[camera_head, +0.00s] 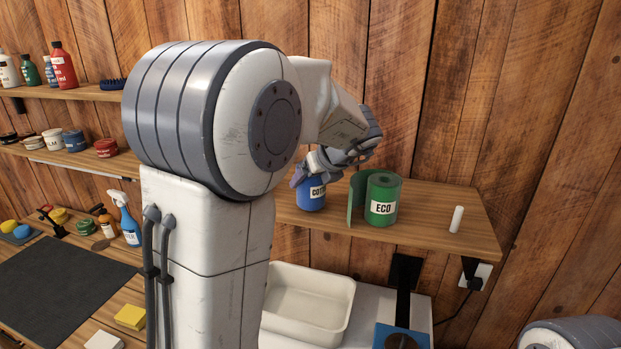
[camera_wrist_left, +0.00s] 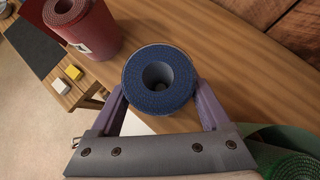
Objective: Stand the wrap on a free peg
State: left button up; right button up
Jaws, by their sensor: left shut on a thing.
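A blue wrap (camera_head: 311,193) with a white label stands upright at the wooden peg shelf (camera_head: 425,232). My left gripper (camera_head: 310,172) is shut on it from above, its head-view outline partly hidden by my arm. In the left wrist view the two purple fingers (camera_wrist_left: 160,105) press on either side of the blue wrap (camera_wrist_left: 133,85), whose round core hole faces the camera. A bare white peg (camera_head: 456,219) stands near the shelf's right end.
A red wrap (camera_wrist_left: 90,32) stands beside the blue one in the left wrist view. Below the shelf are a white tub (camera_head: 310,300) and a blue-based item (camera_head: 400,338). A spray bottle (camera_head: 128,222) and a dark mat (camera_head: 60,285) are at left. The shelf is clear between green wrap and bare peg.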

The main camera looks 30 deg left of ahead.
pick_arm(q)
jog(key=shift+f+b, duration=0.35)
jog(key=shift+f, duration=0.15)
jog(key=o, duration=1.2)
jog(key=shift+c, duration=0.2)
jog(key=p+v, duration=0.4)
jog(key=v, duration=0.7)
